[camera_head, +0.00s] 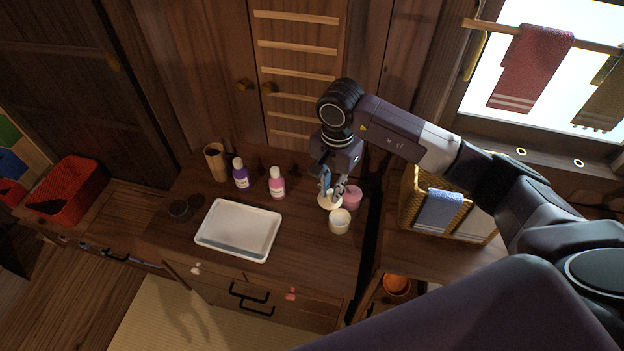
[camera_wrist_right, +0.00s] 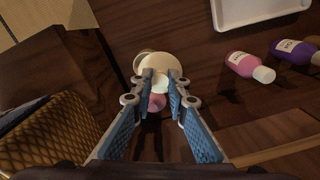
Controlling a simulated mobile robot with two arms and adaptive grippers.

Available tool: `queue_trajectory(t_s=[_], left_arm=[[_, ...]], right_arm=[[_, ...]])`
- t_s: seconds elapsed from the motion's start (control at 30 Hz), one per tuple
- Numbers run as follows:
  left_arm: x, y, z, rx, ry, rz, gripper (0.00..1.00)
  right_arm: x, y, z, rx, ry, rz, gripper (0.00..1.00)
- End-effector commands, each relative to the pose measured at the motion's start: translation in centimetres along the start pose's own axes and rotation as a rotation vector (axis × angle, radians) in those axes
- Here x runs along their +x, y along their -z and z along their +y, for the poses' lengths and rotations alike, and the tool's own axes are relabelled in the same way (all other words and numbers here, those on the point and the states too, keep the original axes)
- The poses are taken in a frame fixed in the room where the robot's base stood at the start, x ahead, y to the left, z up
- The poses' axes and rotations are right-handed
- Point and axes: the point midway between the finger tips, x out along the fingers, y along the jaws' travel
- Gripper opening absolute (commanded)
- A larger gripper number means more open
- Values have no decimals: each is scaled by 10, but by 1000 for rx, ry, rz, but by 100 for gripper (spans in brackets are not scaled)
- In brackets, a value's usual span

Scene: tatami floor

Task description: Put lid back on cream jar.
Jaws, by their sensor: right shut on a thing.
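The cream jar (camera_head: 340,224) is a small, pale, round jar standing on the wooden counter. My right gripper (camera_head: 328,192) points down just behind and left of it. The gripper is shut on the lid (camera_head: 326,203), a cream-white disc. In the right wrist view, the lid (camera_wrist_right: 163,64) is at the fingertips (camera_wrist_right: 160,84), and a pale part shows between them. The lid covers most of the jar there; only a beige edge of the jar (camera_wrist_right: 139,62) shows. I cannot tell how high the lid is above the counter. My left gripper is out of view.
A pink jar (camera_head: 353,198) stands close beside the gripper. A wicker basket (camera_head: 410,204) with towels stands right.

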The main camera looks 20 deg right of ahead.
Motion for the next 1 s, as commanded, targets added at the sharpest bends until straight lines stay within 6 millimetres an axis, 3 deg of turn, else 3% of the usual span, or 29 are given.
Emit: queue_trajectory(t_s=[0.23,0.57,1.0], left_arm=[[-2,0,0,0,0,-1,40],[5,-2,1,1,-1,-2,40],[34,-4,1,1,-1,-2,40]], right_arm=[[18,18,24,-1,-10,13,0],[33,19,25,-2,-10,13,0],[76,20,26,-2,-10,16,0]])
